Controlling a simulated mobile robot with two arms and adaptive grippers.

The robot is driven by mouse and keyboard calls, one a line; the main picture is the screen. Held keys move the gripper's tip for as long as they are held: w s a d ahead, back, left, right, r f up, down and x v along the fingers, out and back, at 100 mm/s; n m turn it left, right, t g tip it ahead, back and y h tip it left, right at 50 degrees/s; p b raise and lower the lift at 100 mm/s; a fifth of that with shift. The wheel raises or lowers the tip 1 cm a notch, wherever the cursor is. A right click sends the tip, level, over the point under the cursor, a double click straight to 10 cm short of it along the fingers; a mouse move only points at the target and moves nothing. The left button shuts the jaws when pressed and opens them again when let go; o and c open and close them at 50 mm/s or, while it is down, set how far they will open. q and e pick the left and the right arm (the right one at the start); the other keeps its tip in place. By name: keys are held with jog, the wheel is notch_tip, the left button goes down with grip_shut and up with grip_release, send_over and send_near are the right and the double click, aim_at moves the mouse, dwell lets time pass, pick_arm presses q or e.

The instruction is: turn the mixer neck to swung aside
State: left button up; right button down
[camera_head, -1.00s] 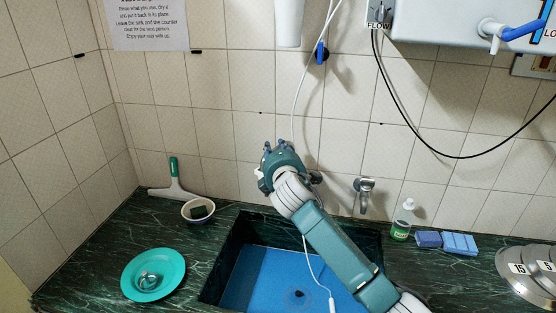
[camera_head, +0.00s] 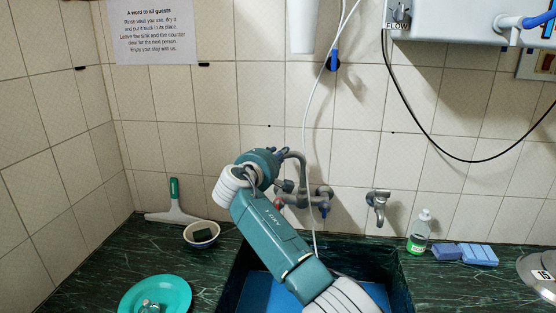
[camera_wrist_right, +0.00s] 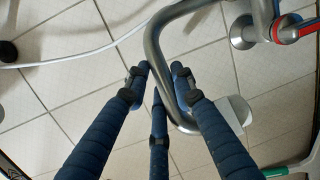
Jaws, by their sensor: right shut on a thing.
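The mixer is a grey metal wall fitting above the sink, with a curved mixer neck (camera_head: 297,156) that arches to the left in the head view. My right gripper (camera_head: 268,154) is at the neck's outer part and hides its end. In the right wrist view the bent steel neck (camera_wrist_right: 153,42) passes between the blue fingers of my right gripper (camera_wrist_right: 160,72), which is shut on it. The mixer's wall body (camera_head: 300,199) has a red-marked part at its left and a blue-marked part at its right. My left gripper is not in view.
The sink basin (camera_head: 408,296) lies below my arm. A bowl with a dark sponge (camera_head: 202,234), a squeegee (camera_head: 174,205) and a teal plate (camera_head: 178,288) are at left. A second tap (camera_head: 377,205), a soap bottle (camera_head: 420,230) and blue sponges (camera_head: 478,254) are at right. A white cable hangs near the mixer.

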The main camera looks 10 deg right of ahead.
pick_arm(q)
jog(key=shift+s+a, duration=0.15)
pick_arm(e)
jog(key=c, duration=1.7)
grip_release()
jog(key=shift+c, duration=0.2)
jog(key=o, duration=0.3)
jog(key=shift+a, duration=0.1)
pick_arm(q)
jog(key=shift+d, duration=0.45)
pick_arm(e)
jog(key=shift+w, duration=0.1)
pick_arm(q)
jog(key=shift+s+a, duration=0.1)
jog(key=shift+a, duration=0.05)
pick_arm(e)
jog(key=v, duration=1.2)
jog(key=shift+f, duration=0.1)
